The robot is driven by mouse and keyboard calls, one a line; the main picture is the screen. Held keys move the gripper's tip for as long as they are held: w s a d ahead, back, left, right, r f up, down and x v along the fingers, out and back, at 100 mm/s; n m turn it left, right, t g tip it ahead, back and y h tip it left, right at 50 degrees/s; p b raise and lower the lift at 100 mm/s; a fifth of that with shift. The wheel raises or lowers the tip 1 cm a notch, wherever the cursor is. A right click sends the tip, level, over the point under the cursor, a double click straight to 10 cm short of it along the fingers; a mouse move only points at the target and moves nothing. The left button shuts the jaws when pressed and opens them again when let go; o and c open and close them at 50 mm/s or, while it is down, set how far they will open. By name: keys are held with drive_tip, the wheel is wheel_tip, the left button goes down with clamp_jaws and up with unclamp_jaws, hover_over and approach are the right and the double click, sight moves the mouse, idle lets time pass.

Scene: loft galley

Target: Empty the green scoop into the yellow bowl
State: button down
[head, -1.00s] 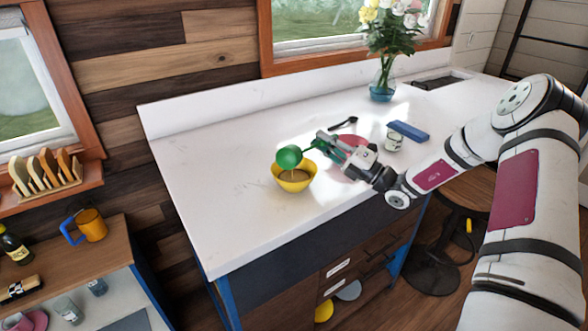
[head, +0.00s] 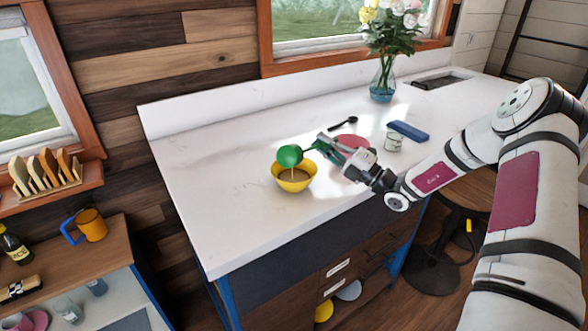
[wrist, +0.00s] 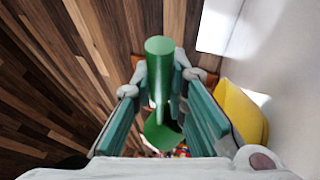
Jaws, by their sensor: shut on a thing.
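The green scoop (head: 290,156) is in my gripper (head: 327,146), held by its handle. Its round cup hangs tilted over the yellow bowl (head: 294,184), apart from it. A thin pale stream runs from the cup down into the bowl, and brownish contents show inside the bowl. The inside of the cup is hidden. In the wrist view the green scoop (wrist: 160,46) stands between the two fingers of my gripper (wrist: 160,78), which are shut on its handle. Part of the yellow bowl (wrist: 240,112) shows at the right there.
A pink plate (head: 351,141) lies behind my gripper. A small jar (head: 393,142), a blue block (head: 408,131) and a black spoon (head: 343,124) lie further right and back. A vase of flowers (head: 382,82) stands at the back. The counter's left part is clear.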

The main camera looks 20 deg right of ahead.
drive_tip(key=shift+w+d+f+m+h, duration=0.15)
drive_tip(key=shift+f+m+h, duration=0.3)
drive_tip(key=shift+m, duration=0.35)
